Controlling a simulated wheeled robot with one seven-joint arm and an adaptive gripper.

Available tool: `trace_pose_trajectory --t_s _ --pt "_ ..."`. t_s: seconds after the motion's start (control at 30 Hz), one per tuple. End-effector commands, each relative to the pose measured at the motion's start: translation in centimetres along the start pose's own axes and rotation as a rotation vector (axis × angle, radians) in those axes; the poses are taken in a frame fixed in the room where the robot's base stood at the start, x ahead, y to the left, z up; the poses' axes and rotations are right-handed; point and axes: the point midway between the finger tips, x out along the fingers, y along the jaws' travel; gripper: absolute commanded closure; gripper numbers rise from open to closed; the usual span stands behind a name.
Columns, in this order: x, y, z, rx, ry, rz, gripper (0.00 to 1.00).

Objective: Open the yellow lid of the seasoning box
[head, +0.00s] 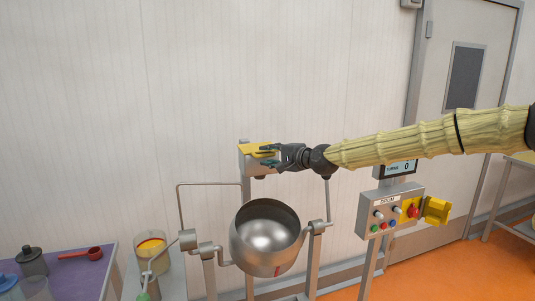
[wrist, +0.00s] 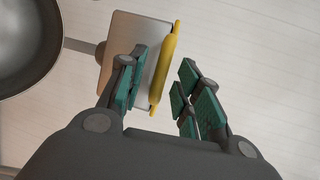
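The seasoning box (head: 246,164) is a small metal box on the wall side, above and behind the steel bowl. Its yellow lid (head: 257,148) lies across the top and looks closed. In the wrist view the box (wrist: 122,36) shows a plain metal face, and the lid (wrist: 165,68) is a thin yellow strip along its right edge. My gripper (head: 268,156) is at the right of the box. In the wrist view my gripper (wrist: 164,72) is open, with the lid's edge between its fingers. The left finger overlaps the box face; the right finger is apart from the lid.
A steel bowl (head: 266,237) hangs in a frame below the box; its rim (wrist: 58,48) also shows in the wrist view. A control panel (head: 388,212) stands at the right. A purple table (head: 75,275) with containers and a red scoop (head: 92,254) is at the left.

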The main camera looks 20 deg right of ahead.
Motion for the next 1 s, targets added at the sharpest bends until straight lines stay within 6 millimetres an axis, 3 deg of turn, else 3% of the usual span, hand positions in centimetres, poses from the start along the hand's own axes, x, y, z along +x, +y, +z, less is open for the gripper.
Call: trace_pose_trajectory --t_s 0.2,0.57,0.77,1.0 --pt "1.2 0.0 0.0 0.0 0.0 0.001 0.66" --pt "1.5 0.1 0.0 0.0 -0.001 0.0 0.66" --pt "1.5 0.1 0.0 0.001 -0.001 0.001 0.99" --pt "1.5 0.2 0.0 0.002 -0.001 0.003 1.0"
